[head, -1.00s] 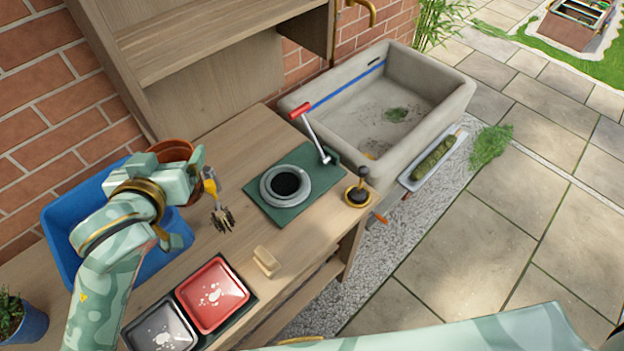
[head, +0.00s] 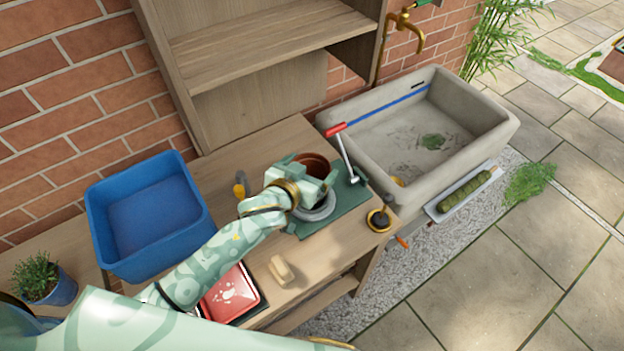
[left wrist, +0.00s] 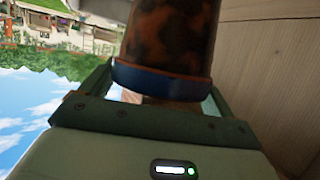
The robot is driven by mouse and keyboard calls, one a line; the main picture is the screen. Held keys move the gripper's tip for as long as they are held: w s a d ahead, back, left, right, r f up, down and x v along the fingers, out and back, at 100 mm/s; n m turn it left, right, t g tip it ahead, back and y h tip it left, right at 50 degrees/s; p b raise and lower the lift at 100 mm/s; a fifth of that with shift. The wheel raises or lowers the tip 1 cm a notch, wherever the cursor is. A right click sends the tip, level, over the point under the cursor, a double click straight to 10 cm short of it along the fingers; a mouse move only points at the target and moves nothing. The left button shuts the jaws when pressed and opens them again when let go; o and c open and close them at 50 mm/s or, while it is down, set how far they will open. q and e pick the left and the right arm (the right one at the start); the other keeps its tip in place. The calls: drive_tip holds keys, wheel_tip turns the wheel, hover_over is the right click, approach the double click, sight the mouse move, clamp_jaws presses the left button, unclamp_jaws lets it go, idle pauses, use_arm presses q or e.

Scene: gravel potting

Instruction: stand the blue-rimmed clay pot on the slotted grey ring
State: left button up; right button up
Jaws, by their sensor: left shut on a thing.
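The clay pot (head: 314,163) is in the jaws of my left gripper (head: 306,178). In the head view it is above the far part of the slotted grey ring (head: 318,211), and my gripper hides much of both. I cannot tell whether pot and ring touch. In the left wrist view the pot (left wrist: 170,40) has dark mottling and a blue rim (left wrist: 160,82), with the rim close to my left gripper (left wrist: 155,108). The ring lies on a green plate (head: 350,197). My right gripper is not in view.
A lever with a red handle (head: 335,130) rises beside the ring. A black-knobbed tool in a yellow-rimmed holder (head: 379,219) stands to the right. A brush (head: 282,270) and red tray (head: 232,293) lie nearer. The blue bin (head: 150,260) is empty; the sink (head: 480,150) is beyond.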

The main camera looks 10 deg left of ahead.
sight(312, 168)
use_arm(q)
drive_tip(key=w+f, duration=0.1)
drive_tip(key=f, duration=0.1)
drive_tip(key=w+f+b, duration=0.1)
drive_tip(key=w+f, duration=0.1)
drive_tip(key=shift+w+a+f, duration=0.15)
drive_tip(key=shift+w+f, duration=0.05)
drive_tip(key=shift+f, duration=0.1)
wheel_tip(312, 168, down, 3)
drive_tip(key=shift+r+b, duration=0.1)
drive_tip(key=shift+b, duration=0.8)
drive_tip(key=shift+f, duration=0.2)
drive_tip(key=o, duration=1.7)
drive_tip(key=shift+f, duration=0.15)
